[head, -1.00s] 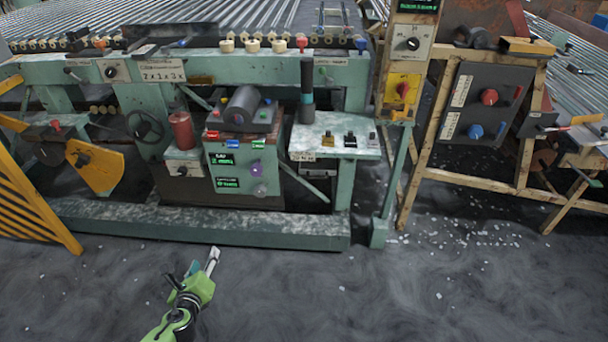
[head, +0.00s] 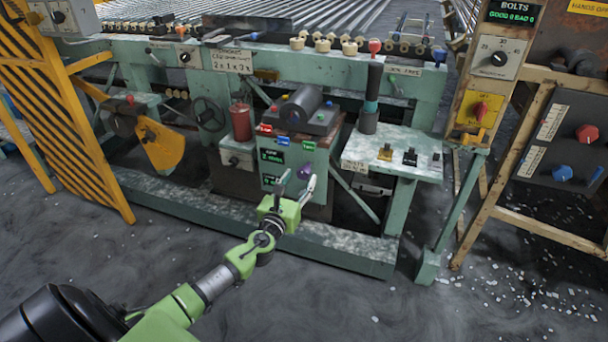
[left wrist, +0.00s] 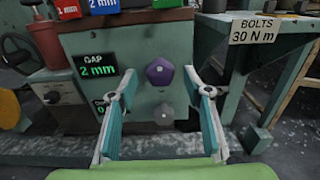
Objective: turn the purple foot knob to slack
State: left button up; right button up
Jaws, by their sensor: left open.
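The purple foot knob (head: 305,172) is on the front of the green machine cabinet. In the left wrist view the purple knob (left wrist: 160,72) is a many-sided knob with a small pale dot, above a grey knob (left wrist: 164,115). My left gripper (head: 296,187) is open in front of the cabinet, and part of it covers the lower panel in the head view. In the left wrist view the gripper's fingers (left wrist: 162,90) stand apart, with the purple knob seen between and beyond them, not gripped. My right gripper is not in view.
A display reading GAP 2 mm (left wrist: 98,66) is left of the knob, with a second display partly hidden below it. Red, blue and green blocks (head: 286,140) line the cabinet's top edge. A low green beam (head: 330,240) runs along the floor in front.

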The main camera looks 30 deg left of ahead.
aim_at(302, 174)
pick_arm(q)
jog(key=shift+b+x, duration=0.4)
jog(key=shift+x, duration=1.7)
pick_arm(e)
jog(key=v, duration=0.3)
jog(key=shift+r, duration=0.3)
pick_arm(q)
jog(key=c, duration=1.1)
